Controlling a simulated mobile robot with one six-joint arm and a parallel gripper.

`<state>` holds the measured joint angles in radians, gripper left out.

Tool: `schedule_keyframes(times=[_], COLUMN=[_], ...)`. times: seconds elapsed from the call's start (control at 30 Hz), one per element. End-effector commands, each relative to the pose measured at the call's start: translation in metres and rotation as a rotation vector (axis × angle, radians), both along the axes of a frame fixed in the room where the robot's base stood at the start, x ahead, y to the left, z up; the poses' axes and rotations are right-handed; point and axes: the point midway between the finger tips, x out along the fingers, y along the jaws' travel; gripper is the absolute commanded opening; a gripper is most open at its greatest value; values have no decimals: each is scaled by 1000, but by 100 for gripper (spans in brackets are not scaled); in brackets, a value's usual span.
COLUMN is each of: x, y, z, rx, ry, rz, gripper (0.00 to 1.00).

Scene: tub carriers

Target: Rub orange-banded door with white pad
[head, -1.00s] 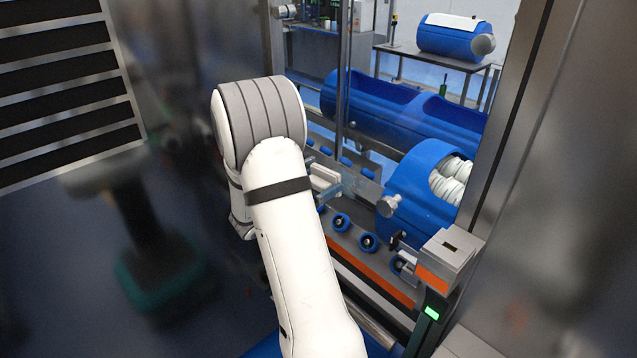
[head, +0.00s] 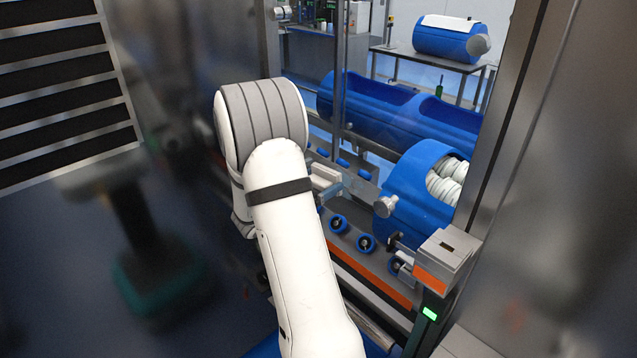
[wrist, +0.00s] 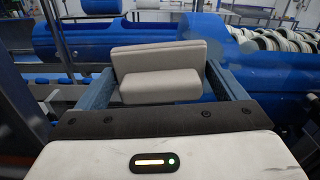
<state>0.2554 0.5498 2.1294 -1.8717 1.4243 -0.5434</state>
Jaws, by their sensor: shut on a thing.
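My gripper (wrist: 161,72) is shut on the white pad (wrist: 160,88), a pale two-part block between its blue-grey fingers in the wrist view. In the head view the pad (head: 324,177) shows just right of my white arm, which hides most of my gripper. An orange band (head: 372,276) runs low across the opening in front of the blue drums. The door's pane is clear or hard to make out, so I cannot tell whether the pad touches it.
A blue drum (head: 418,185) with white coils stands behind the opening, beside a long blue trough (head: 400,115). A box with an orange stripe and green light (head: 446,258) stands at the lower right. Metal posts (head: 500,120) flank the opening. A slatted panel (head: 65,85) is at left.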

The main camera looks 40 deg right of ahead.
Motion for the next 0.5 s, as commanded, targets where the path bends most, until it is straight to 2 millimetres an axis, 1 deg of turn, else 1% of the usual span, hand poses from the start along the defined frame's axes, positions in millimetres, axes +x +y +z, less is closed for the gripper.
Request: schedule_keyframes(times=[0.3,0.37,0.5], x=[0,-3,-15], y=[-4,-5,-5], z=[0,0,-1], rx=[0,-1,0], ry=[0,0,-1], rz=[1,1,0], gripper=[72,72,72])
